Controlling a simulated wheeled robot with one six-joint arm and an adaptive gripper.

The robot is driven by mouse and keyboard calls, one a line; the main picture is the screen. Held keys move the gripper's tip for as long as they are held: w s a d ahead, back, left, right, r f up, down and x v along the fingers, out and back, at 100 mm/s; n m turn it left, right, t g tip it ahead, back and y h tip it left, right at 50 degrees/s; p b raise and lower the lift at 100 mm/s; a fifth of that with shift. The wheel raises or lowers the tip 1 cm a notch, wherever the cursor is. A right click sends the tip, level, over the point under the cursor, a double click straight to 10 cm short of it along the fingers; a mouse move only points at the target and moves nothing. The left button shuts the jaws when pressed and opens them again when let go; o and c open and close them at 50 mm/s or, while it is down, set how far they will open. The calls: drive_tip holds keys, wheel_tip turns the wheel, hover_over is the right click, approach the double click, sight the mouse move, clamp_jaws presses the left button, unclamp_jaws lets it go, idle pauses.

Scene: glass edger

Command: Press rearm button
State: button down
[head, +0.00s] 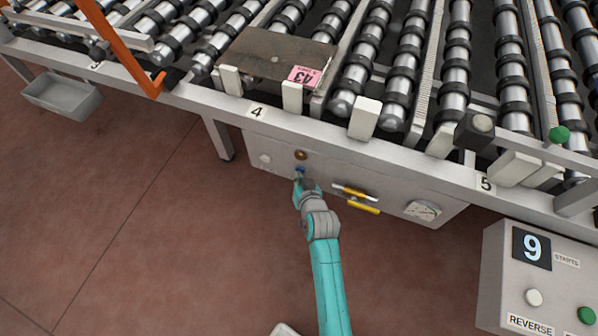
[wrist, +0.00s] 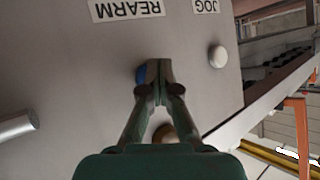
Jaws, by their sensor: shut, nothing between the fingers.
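The rearm button is a blue button (head: 299,169) on the grey panel (head: 385,191) under the roller table. In the wrist view the blue button (wrist: 141,74) lies below the upside-down REARM label (wrist: 127,9), partly hidden by my fingertips. My gripper (head: 299,181) is shut and empty, its tips at the button. In the wrist view my gripper (wrist: 155,72) covers the button's right side. I cannot tell whether the tips touch it or whether it is pressed in.
A white button (wrist: 217,56) sits by the JOG label (wrist: 206,5). A brown button (head: 300,155) is just above the blue one. A control box (head: 540,278) stands at the lower right.

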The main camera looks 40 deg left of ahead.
idle(0.4)
drive_tip(key=shift+s, duration=0.35)
drive_tip(key=shift+s+d, duration=0.1)
drive_tip(key=s, duration=0.2)
drive_tip(key=s+d, duration=0.1)
drive_tip(key=s, duration=0.2)
drive_tip(key=shift+s+d, duration=0.15)
drive_tip(key=shift+s, duration=0.2)
idle(1.4)
